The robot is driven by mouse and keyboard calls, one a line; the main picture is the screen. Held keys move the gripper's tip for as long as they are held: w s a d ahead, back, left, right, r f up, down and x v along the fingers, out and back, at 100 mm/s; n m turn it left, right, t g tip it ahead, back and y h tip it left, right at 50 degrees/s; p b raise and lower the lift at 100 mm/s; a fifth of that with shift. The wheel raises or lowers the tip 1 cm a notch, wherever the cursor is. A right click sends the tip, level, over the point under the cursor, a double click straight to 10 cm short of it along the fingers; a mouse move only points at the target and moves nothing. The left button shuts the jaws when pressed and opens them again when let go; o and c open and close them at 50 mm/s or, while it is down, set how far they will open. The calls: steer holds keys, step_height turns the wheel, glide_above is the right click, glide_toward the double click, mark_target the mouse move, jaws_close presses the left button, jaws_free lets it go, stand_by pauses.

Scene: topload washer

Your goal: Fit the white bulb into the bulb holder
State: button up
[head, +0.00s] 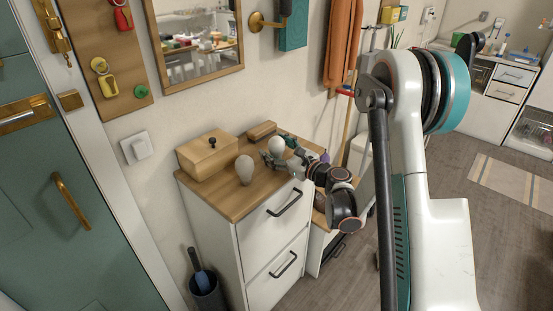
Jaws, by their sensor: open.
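Two pale bulb-shaped objects stand on the wooden top of the white cabinet (227,199). One white bulb (245,169) is at the front, upright and apart from my gripper. The other white bulb (277,146) is farther back, right by my gripper (272,158). My gripper is open, low over the cabinet top, with its fingers pointing left; I cannot tell whether they touch the rear bulb. What the bulbs stand on is too small to tell. I cannot clearly make out the bulb holder; a brass wall fitting (261,22) with a dark upright part shows above.
A wooden box with a black knob (207,155) stands at the back left of the cabinet top. A small brown block (262,131) lies behind the bulbs. A mirror (197,40) hangs above. A dark bin (207,293) stands on the floor beside the cabinet.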

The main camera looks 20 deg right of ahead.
steer(key=c, duration=1.2)
